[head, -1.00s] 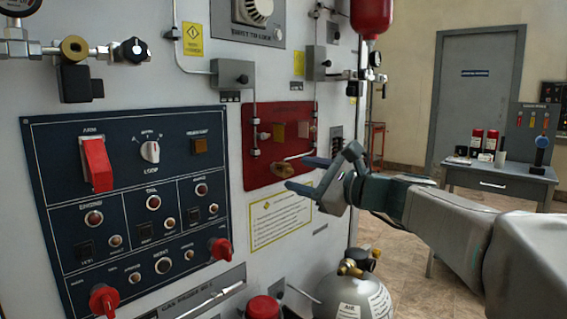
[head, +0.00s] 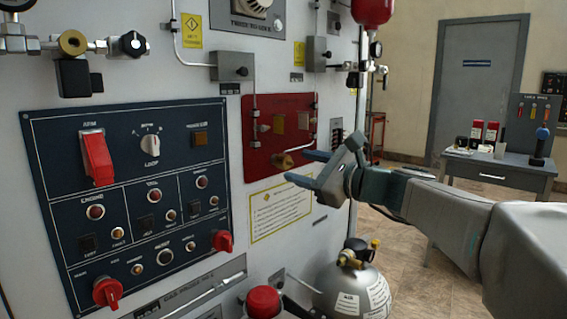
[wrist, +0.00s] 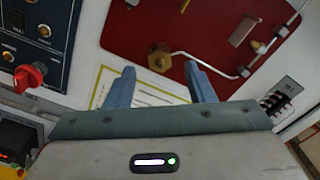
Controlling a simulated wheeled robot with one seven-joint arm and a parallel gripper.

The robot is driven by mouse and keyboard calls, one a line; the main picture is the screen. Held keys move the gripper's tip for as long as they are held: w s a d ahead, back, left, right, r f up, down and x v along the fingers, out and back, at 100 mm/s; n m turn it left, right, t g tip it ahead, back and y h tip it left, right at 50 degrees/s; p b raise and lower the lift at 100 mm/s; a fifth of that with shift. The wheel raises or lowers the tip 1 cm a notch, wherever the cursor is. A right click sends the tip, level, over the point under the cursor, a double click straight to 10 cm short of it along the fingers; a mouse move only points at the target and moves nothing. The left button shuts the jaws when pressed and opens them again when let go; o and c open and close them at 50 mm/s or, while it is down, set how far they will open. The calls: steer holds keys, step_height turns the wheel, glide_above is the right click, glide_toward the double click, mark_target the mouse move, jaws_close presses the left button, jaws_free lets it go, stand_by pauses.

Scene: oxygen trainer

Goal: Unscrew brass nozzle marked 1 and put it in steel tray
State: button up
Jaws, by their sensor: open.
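A brass nozzle (head: 282,161) sits low on the red panel (head: 259,108); its number cannot be read. It also shows in the wrist view (wrist: 161,56), attached at the panel's lower part with a thin pipe running from it. My gripper (head: 302,167) is open and empty, its blue fingers pointing at the panel just right of the nozzle. In the wrist view my gripper (wrist: 161,78) has its fingers apart, with the nozzle beyond the gap between the fingertips, apart from them. I cannot make out a steel tray in these views.
A dark control panel (head: 130,205) with red knobs is at left. A gas cylinder (head: 351,283) stands below my arm. A grey desk (head: 500,172) with bottles is at the right. A yellow-edged notice (head: 281,208) is under the red panel.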

mark_target(292, 164)
steer(key=shift+w+a, duration=0.1)
steer(key=shift+x, duration=1.7)
steer(key=shift+c, duration=0.3)
steer(key=c, duration=1)
steer(key=n+b, duration=0.1)
steer(key=b, duration=0.1)
steer(key=shift+f+b, duration=0.3)
steer(key=shift+b, duration=0.05)
steer(key=shift+r+n+b, duration=0.1)
steer(key=shift+n+b, duration=0.65)
steer(key=shift+n, duration=0.15)
steer(key=shift+r+n, duration=0.15)
steer(key=shift+n, duration=0.15)
